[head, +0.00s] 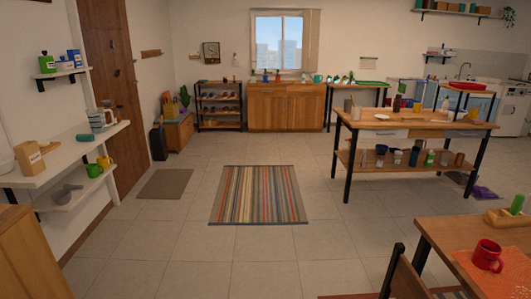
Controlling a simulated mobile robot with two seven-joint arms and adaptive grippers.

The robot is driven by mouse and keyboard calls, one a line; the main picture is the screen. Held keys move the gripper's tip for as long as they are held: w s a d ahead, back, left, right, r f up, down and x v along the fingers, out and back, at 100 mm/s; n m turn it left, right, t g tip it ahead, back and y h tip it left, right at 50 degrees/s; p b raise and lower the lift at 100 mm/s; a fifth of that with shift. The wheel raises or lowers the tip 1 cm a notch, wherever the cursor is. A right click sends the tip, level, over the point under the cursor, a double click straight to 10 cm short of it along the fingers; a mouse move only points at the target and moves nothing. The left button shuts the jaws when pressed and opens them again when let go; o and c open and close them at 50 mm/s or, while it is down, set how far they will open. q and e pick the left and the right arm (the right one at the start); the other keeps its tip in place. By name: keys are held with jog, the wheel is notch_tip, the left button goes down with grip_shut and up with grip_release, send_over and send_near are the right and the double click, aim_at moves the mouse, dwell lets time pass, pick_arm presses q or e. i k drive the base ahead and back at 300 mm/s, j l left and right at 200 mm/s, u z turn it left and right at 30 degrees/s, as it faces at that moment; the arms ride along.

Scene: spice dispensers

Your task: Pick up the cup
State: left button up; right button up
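Several cups are in the head view, and I cannot tell which one the task means. A green mug (93,170) and a yellow mug (104,161) sit on the lower left shelf. A teal mug (317,79) stands on the far cabinet. A yellow cup (473,115) is on the island table. Neither of my grippers shows.
The wooden table (431,234) with the placemat fills the near right, with a chair (399,275) beside it. The island table (403,119) stands behind. A striped rug (258,195) lies on open floor in the middle. A wooden cabinet (28,255) is at the near left.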

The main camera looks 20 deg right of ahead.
aim_at(487, 251)
jog(key=i+z, duration=0.15)
jog(key=z, duration=0.25)
jog(key=i+j+z, duration=0.1)
jog(key=z, duration=0.3)
jog(key=i+j+z, duration=0.15)
jog(key=z, duration=0.25)
jog(key=i+j+z, duration=0.15)
jog(key=z, duration=0.25)
jog(key=i+j+z, duration=0.1)
jog(key=z, duration=0.3)
jog(key=k+j, duration=0.05)
jog(key=j, duration=0.05)
